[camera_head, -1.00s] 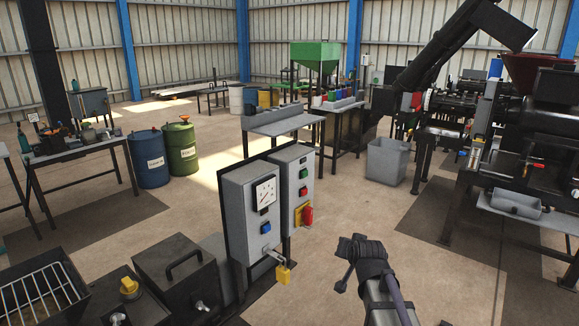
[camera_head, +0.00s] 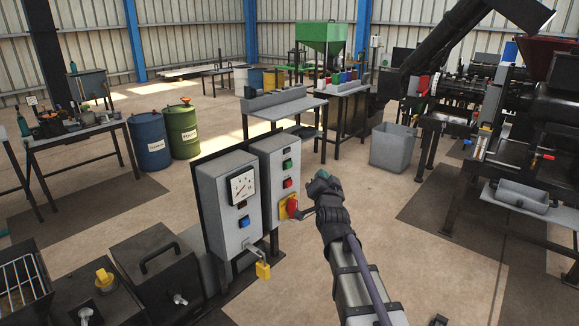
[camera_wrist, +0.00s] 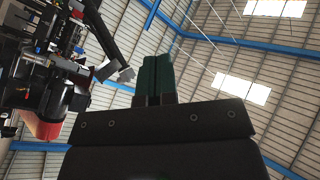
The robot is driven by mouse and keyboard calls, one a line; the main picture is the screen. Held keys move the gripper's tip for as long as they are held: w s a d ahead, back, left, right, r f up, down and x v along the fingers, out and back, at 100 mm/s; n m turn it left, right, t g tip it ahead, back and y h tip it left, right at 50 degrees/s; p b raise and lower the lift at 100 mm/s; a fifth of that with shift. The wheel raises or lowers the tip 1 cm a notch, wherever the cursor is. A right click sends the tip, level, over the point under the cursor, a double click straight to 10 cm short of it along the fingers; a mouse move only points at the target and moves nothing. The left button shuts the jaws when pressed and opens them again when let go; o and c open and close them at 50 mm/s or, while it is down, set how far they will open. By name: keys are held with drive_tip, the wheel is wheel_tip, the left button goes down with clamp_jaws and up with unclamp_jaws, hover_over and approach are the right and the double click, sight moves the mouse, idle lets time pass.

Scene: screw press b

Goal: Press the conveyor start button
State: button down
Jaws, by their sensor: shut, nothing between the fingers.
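Two grey control boxes stand side by side on a dark frame. The right box (camera_head: 266,190) carries a green button (camera_head: 287,164), a red button (camera_head: 288,183) below it, and a red switch (camera_head: 292,207) on a yellow plate lower down. The left box (camera_head: 215,205) has a dial gauge (camera_head: 243,186) and a blue button (camera_head: 244,222). I cannot read which button is the conveyor start. My gripper (camera_head: 322,174) is just right of the right box, apart from the buttons in the picture. Its green fingers (camera_wrist: 155,78) are shut together with nothing between them.
A yellow padlock (camera_head: 263,270) hangs on a lever below the left box. Black cabinets (camera_head: 155,275) stand at the lower left. A grey bin (camera_head: 392,148) and the press machinery (camera_head: 470,120) are to the right. Open floor lies between the boxes and machinery.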

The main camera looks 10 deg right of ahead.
drive_tip(key=w+a, duration=0.5)
drive_tip(key=w, duration=0.1)
drive_tip(key=shift+w+a, duration=0.2)
drive_tip(key=shift+a, duration=0.1)
idle(1.9)
drive_tip(key=shift+w+a, duration=0.2)
drive_tip(key=shift+w, duration=0.1)
drive_tip(key=shift+w+a, duration=0.3)
idle(0.7)
idle(0.3)
drive_tip(key=shift+s+d+f, duration=0.1)
drive_tip(key=shift+s+d, duration=0.5)
drive_tip(key=shift+s, duration=0.05)
drive_tip(key=s+d, duration=0.1)
drive_tip(key=s, duration=0.1)
drive_tip(key=s+d, duration=0.1)
drive_tip(key=d, duration=0.1)
drive_tip(key=shift+s+d, duration=0.15)
drive_tip(key=shift+s, duration=0.2)
